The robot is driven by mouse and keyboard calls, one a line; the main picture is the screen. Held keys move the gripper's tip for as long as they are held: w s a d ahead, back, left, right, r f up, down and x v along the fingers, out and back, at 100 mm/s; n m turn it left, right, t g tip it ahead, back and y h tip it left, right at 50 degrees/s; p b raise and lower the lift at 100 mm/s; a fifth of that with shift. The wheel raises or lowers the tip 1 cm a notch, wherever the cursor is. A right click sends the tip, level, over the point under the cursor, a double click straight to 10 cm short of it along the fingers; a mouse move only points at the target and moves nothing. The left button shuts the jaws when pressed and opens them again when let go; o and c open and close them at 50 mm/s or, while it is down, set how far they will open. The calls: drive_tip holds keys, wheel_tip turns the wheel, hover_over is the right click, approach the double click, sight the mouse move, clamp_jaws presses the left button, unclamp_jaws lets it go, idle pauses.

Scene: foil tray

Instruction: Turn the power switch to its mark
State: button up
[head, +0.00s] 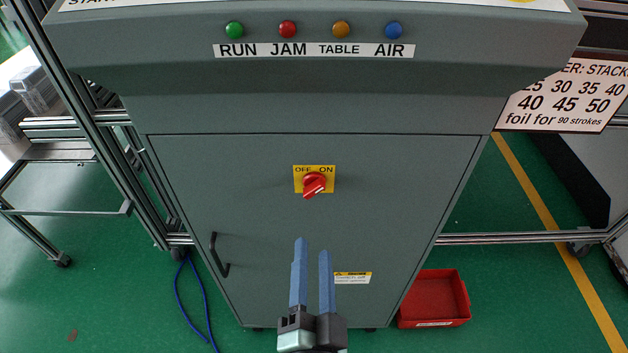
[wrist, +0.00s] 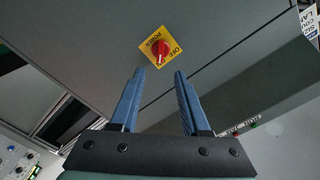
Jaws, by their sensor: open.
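The power switch (head: 314,184) is a red rotary knob on a yellow plate (head: 299,188) on the grey cabinet door. The plate reads OFF at upper left and ON at upper right. The knob's grip lies tilted, its near end toward lower left; I cannot tell which mark it points to. My gripper (head: 313,246) is open and empty, below the switch in the head view and apart from it. In the wrist view the knob (wrist: 160,52) shows beyond the gap between my blue fingertips (wrist: 160,71), with nothing between them.
A black door handle (head: 217,255) sits at the door's lower left. A small warning label (head: 352,278) is right of my fingers. Coloured lamps (head: 288,29) line the panel above. A red bin (head: 435,298) and a blue cable (head: 190,300) are on the green floor.

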sight(314, 194)
drive_tip(key=w, duration=1.2)
drive_tip(key=shift+w+r, duration=0.1)
clamp_jaws()
